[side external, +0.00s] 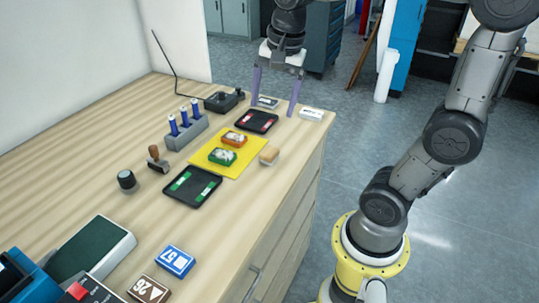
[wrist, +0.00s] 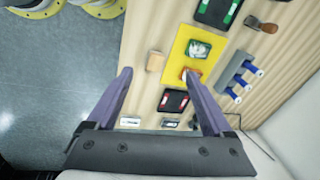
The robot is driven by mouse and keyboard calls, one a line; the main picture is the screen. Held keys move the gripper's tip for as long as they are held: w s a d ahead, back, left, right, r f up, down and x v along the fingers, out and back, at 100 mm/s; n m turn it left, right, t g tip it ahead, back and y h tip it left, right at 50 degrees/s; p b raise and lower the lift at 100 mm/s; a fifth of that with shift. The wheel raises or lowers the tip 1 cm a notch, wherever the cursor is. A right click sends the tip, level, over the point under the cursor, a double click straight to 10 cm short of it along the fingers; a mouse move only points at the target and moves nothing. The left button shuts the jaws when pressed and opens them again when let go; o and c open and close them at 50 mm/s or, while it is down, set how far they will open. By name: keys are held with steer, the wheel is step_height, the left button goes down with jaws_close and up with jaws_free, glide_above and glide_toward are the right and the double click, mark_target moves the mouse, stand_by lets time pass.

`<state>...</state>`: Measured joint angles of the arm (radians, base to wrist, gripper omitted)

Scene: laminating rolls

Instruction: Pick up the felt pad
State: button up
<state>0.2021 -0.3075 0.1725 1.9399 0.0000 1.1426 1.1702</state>
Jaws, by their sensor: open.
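A small tan block (side external: 269,155) lies on the wood tabletop just right of the yellow sheet; it looks most like the felt pad, but I cannot be sure. In the wrist view the tan block (wrist: 155,61) shows just beyond the fingertips, near the line between them. My gripper (side external: 273,110) is open and empty, with two purple fingers spread wide at the far end of the table. In the side view it is well behind the block. The open fingers also show in the wrist view (wrist: 157,71). The block is unobstructed in both views.
The yellow sheet (side external: 240,163) carries an orange piece (side external: 234,139) and a green piece (side external: 222,156). Black trays (side external: 256,121) (side external: 192,187) lie at either end of it. A grey holder (side external: 187,131) with blue-topped sticks stands left. A white box (side external: 311,114) lies near the right finger.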

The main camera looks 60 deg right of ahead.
mark_target(269, 150)
steer(key=w+d+f+m+g, duration=0.2)
steer(key=w+d+f+m, duration=0.15)
steer(key=d+f, duration=0.2)
steer(key=shift+n, duration=0.35)
steer(key=f, duration=1.3)
steer(key=shift+w+d+f, duration=0.3)
steer(key=shift+d+f, duration=0.1)
jaws_close()
steer(key=shift+r, duration=0.15)
